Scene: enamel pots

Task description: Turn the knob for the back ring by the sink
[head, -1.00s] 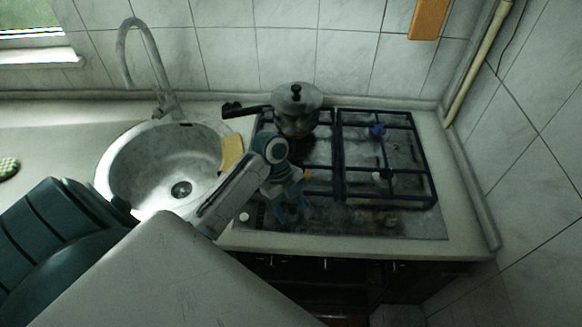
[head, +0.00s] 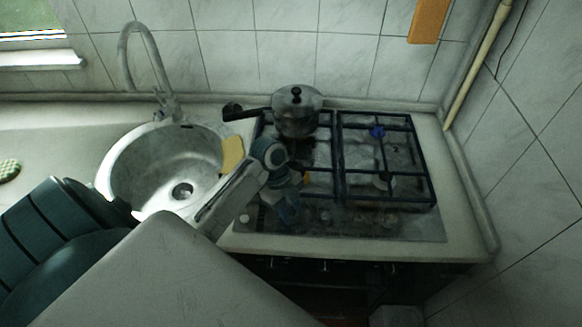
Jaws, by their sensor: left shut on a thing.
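My left gripper (head: 290,213) reaches down to the front strip of the gas hob (head: 425,227), left of its middle. It is shut on a hob knob, which the fingers and wrist mostly hide. Other knobs (head: 362,217) show blurred along the strip to the right. A pale round knob or button (head: 244,217) is at the strip's left end. The back ring by the sink is under a metal pot (head: 297,117) with a lid and a dark handle pointing left. No flame can be made out there. My right gripper is not in view.
The round sink (head: 125,165) with a tall tap (head: 150,60) is left of the hob. A yellow sponge or cloth (head: 232,152) lies between them. Black grates (head: 341,150) cover the burners. The right-hand rings are free of pots.

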